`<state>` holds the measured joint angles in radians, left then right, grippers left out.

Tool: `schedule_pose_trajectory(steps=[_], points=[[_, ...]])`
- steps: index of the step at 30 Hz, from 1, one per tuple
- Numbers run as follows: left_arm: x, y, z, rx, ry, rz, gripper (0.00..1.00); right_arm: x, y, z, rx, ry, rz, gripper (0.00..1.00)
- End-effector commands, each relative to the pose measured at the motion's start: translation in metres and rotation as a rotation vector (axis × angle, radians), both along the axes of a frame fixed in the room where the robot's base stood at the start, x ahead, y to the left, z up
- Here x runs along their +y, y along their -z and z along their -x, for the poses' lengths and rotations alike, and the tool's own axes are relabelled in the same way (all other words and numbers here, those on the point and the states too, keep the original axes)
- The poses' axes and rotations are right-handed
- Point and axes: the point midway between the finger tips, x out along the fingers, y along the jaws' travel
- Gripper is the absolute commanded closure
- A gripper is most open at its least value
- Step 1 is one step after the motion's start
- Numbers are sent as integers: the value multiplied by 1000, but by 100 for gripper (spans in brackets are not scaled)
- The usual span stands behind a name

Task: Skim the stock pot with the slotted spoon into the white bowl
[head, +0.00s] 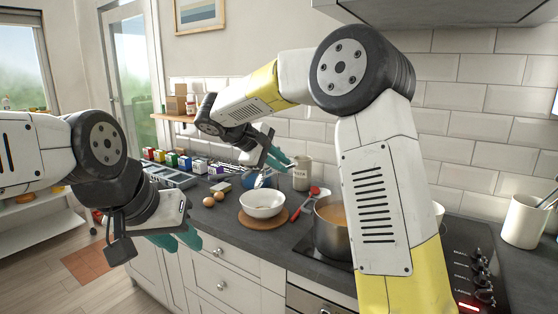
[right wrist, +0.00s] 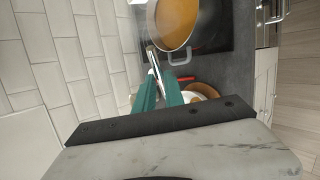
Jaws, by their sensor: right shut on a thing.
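The white bowl (head: 262,211) sits on a round wooden board (head: 272,222). In the right wrist view its rim shows only partly, beside the fingers. The stock pot (head: 323,238) stands on the hob with orange-brown stock in it, partly hidden by my right arm. It also shows in the right wrist view (right wrist: 190,40). My right gripper (head: 277,158) is shut on the slotted spoon, whose metal head (head: 263,178) hangs above the bowl. A pale strip of its handle shows between the fingers (right wrist: 160,92). My left gripper (head: 177,240) is open and empty, low in front of the counter.
Brown eggs (head: 219,196) lie left of the bowl. A white mug (head: 302,173) stands behind it. Small boxes (head: 185,162) line the far counter. A utensil crock (head: 523,222) is at the right.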

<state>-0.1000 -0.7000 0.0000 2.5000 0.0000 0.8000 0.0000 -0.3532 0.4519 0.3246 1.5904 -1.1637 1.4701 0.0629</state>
Motion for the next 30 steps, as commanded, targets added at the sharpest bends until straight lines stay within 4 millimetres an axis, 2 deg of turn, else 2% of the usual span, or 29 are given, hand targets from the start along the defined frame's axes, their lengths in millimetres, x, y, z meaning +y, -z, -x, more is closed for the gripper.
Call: schedule_pose_trajectory(steps=[6, 19, 30], points=[[0, 0, 0, 0, 0, 0, 67, 4, 5, 4, -52, -78, 125, 100], [0, 0, 0, 0, 0, 0, 67, -7, -12, -6, 71, 107, -178, 100], [0, 0, 0, 0, 0, 0, 67, -22, -31, -18, 248, 354, -589, 100]])
